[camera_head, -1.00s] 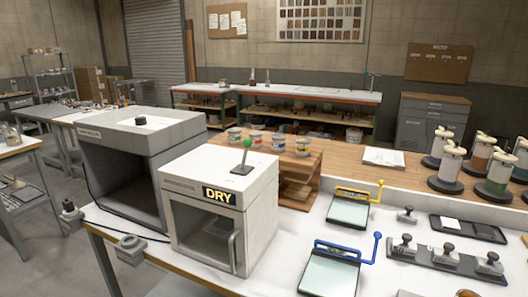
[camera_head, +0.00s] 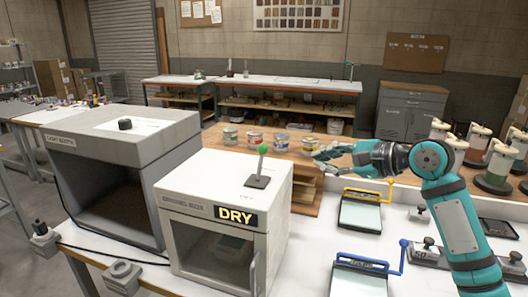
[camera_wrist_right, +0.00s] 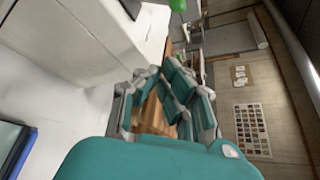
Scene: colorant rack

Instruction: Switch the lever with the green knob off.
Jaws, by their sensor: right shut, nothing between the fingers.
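The lever with the green knob (camera_head: 263,149) stands on top of the white DRY box (camera_head: 190,175), on a dark base plate, its stem nearly upright with a slight lean. In the right wrist view the green knob (camera_wrist_right: 177,5) shows at the top edge, above the fingers. My right gripper (camera_head: 318,158) comes in from the right and is to the right of the knob, apart from it. It is shut and empty, also seen large in the right wrist view (camera_wrist_right: 172,80). My left gripper is not in view.
A grey light booth (camera_head: 125,125) stands left of the DRY box. Paint cans (camera_head: 254,138) stand on a wooden shelf behind it. Yellow-handled (camera_head: 362,210) and blue-handled (camera_head: 360,272) plates lie on the white table under my right arm. The air above the DRY box is otherwise clear.

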